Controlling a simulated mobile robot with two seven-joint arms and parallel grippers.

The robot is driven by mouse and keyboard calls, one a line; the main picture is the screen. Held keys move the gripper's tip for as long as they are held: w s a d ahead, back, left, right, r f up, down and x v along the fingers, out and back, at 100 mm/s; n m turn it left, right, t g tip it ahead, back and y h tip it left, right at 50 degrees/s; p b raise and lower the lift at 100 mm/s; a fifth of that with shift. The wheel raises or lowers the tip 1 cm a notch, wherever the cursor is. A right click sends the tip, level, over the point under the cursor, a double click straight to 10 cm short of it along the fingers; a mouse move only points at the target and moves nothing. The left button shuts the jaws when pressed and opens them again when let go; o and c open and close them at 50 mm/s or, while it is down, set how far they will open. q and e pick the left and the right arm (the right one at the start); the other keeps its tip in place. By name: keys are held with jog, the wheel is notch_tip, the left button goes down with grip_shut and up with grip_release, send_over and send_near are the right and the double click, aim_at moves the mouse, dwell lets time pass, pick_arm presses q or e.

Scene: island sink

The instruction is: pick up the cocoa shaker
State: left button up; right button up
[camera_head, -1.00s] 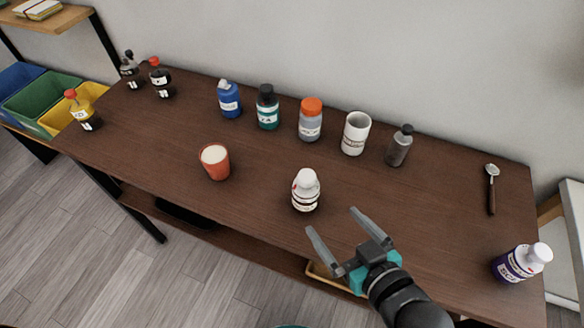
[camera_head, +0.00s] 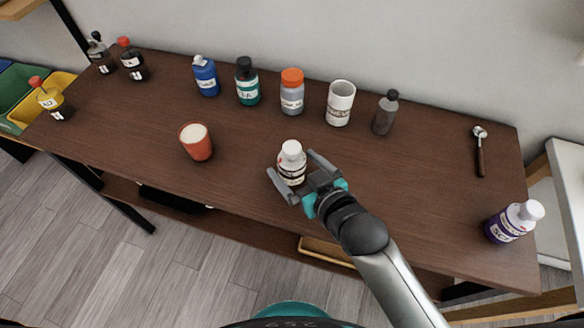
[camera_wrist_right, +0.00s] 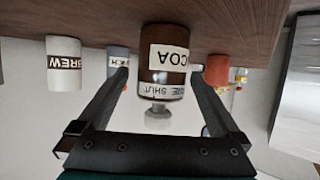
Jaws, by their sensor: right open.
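The cocoa shaker (camera_head: 291,167) is a small brown jar with white labels and a white cap, standing upright near the front middle of the table. In the right wrist view the shaker (camera_wrist_right: 164,72) appears upside down, and part of its label reads "COA". My right gripper (camera_head: 290,162) is open, with one finger on each side of the shaker. In the right wrist view the gripper (camera_wrist_right: 158,78) has visible gaps between its fingers and the jar. My left gripper is not in view.
A red cup (camera_head: 197,144) stands left of the shaker. Behind is a row with a blue bottle (camera_head: 206,78), green bottle (camera_head: 247,85), orange-capped jar (camera_head: 292,95), white mug (camera_head: 340,105) and grey bottle (camera_head: 385,114).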

jog(key=b+x, duration=0.1)
jog(key=x, duration=0.3)
jog(key=shift+w+a+f, duration=0.15)
jog(key=shift+f, duration=0.05)
jog(key=c, duration=1.3)
jog(key=shift+r, duration=0.1)
jog(key=shift+c, duration=0.8)
